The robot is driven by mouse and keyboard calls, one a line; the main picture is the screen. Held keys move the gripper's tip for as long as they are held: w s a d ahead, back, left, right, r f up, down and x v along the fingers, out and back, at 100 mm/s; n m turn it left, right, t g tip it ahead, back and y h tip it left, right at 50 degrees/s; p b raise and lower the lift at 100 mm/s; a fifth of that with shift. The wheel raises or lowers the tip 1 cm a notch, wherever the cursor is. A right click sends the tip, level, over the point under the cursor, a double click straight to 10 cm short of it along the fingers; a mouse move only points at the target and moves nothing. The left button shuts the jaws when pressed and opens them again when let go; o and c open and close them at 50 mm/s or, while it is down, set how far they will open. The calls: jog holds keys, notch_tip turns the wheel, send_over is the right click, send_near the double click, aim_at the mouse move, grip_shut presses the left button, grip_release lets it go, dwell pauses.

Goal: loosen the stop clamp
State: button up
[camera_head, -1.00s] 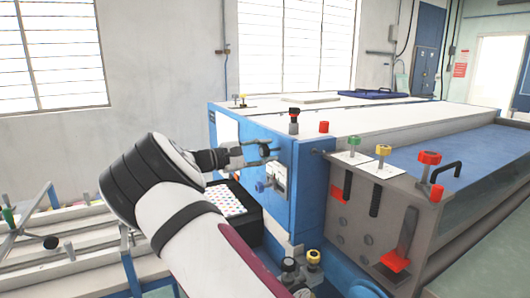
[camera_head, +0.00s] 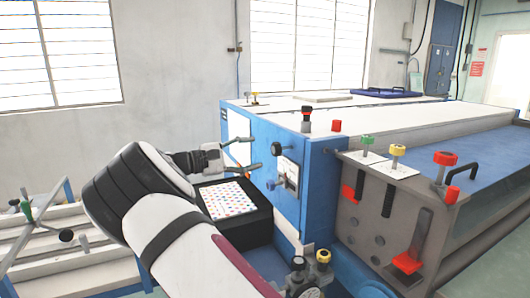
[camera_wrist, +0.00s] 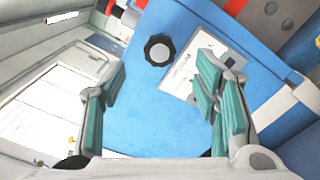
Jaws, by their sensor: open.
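A black round knob (camera_head: 277,149) sits on the blue end panel (camera_head: 316,185) of the machine. I cannot tell for certain whether this knob is the stop clamp. It also shows in the wrist view (camera_wrist: 160,50), beyond and between the fingertips. My gripper (camera_head: 246,153) is open and empty, a short way left of the panel and facing the knob. In the wrist view, the open gripper (camera_wrist: 160,80) has a teal-padded finger on each side, clear of the knob.
A black box with a dotted sheet (camera_head: 222,199) lies below my gripper. Red (camera_head: 446,158), yellow and green knobs stand on the grey end plate at right.

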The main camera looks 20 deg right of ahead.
jog(key=shift+a, duration=1.5)
jog(key=s+d+f+m+g+y, duration=0.1)
jog(key=s+d+y, duration=0.35)
jog(key=s, duration=0.25)
jog(key=s+d+f+m+y, duration=0.1)
jog(key=s+d+m+y, duration=0.1)
jog(key=s+d+y, duration=0.45)
jog(key=s+a+m+t+y, duration=0.1)
jog(key=s+a+t+y, duration=0.1)
jog(key=s+a, duration=0.3)
jog(key=s+a+m+t+y, duration=0.1)
jog(key=s+a, duration=0.5)
jog(key=s, duration=0.8)
jog(key=s+a+f+m+t+y, duration=0.1)
jog(key=s+a+y, duration=0.3)
jog(key=s, duration=0.5)
jog(key=shift+s+a+t, duration=0.35)
jog(key=shift+a+t, duration=0.45)
jog(key=shift+t, duration=0.1)
